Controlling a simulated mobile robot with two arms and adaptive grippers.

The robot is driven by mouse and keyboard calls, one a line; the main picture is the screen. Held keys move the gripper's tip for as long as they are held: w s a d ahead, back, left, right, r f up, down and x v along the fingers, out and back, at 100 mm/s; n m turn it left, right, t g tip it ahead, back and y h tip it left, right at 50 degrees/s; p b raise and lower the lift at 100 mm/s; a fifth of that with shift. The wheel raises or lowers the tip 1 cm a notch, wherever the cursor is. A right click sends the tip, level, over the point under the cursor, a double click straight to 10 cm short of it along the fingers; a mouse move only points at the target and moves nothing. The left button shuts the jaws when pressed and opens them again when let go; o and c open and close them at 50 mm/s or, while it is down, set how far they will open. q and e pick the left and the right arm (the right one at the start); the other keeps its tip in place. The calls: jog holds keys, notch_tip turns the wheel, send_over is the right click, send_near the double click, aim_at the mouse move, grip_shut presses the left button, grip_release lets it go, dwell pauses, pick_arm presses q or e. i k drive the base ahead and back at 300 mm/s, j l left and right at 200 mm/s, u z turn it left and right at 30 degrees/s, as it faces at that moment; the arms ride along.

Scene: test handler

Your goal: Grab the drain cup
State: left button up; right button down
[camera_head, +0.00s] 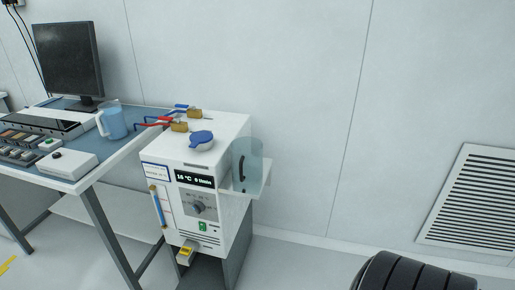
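A translucent blue jug with a handle (114,122) stands upright on the table, left of the white machine (217,142). A tall translucent blue container (247,166) stands on a small white bracket (233,192) at the machine's right side. I cannot tell from this view which of the two is the drain cup. Both stand apart from any gripper. Neither my left nor my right gripper shows in the head view.
The machine's top holds a blue-lidded filler (201,138) and brass valves with red and blue levers (180,126). A monitor (68,58), control panel (30,145) and white box (67,163) occupy the table. A wall vent (470,199) is at right.

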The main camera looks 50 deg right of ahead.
aim_at(246, 163)
jog(key=z, duration=1.45)
